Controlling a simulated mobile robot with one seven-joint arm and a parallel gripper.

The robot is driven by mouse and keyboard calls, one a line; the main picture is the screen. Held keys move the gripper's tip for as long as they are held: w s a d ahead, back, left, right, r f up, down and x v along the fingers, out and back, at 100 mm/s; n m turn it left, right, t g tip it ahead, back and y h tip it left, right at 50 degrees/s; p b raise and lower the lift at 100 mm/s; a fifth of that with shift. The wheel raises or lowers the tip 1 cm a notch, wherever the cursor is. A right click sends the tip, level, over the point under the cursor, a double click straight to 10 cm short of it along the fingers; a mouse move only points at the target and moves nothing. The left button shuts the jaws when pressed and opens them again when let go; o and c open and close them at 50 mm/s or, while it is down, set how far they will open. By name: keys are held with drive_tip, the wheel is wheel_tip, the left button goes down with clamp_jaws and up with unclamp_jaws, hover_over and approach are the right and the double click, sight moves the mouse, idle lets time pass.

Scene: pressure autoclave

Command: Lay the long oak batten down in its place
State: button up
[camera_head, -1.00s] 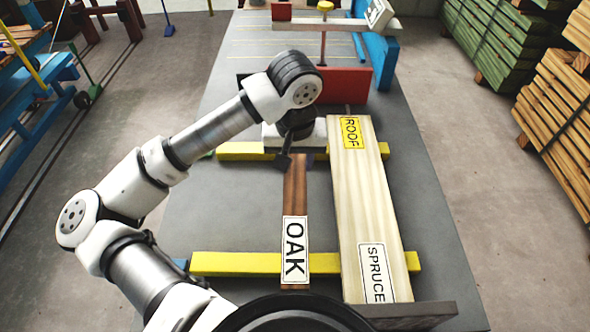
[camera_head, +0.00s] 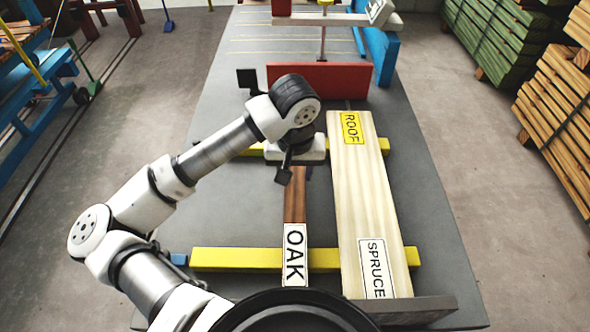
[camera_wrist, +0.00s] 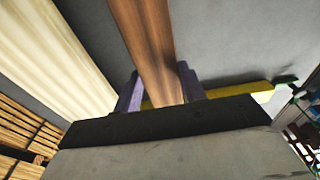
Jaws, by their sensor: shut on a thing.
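The long oak batten (camera_head: 295,205) is a narrow brown strip with a white OAK label near its front end. In the head view it runs lengthwise, left of the pale spruce board (camera_head: 362,205). Its front end is over or on the front yellow bar (camera_head: 225,259); I cannot tell if it touches. My gripper (camera_wrist: 160,90) is shut on the oak batten, with a purple finger on each side of it in the wrist view. In the head view my wrist hides the batten's far part and the fingers.
The spruce board, with a yellow ROOF label, lies across both yellow bars close to the batten's right. A rear yellow bar (camera_head: 384,146) crosses behind. A red block (camera_head: 330,80) stands farther back, and a dark stop (camera_head: 412,309) sits at the front.

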sight(295, 180)
drive_tip(key=shift+f+b, duration=0.25)
drive_tip(key=shift+b, duration=0.2)
drive_tip(key=o, duration=1.3)
drive_tip(key=shift+r, duration=0.1)
drive_tip(key=r+p, duration=0.1)
drive_tip(key=p, duration=0.2)
drive_tip(key=shift+r, duration=0.3)
wheel_tip(295, 180, up, 11)
drive_tip(key=s+b, duration=0.1)
drive_tip(key=b, duration=0.1)
drive_tip(key=shift+s+b, duration=0.25)
drive_tip(key=shift+b, duration=0.05)
drive_tip(key=shift+r, duration=0.1)
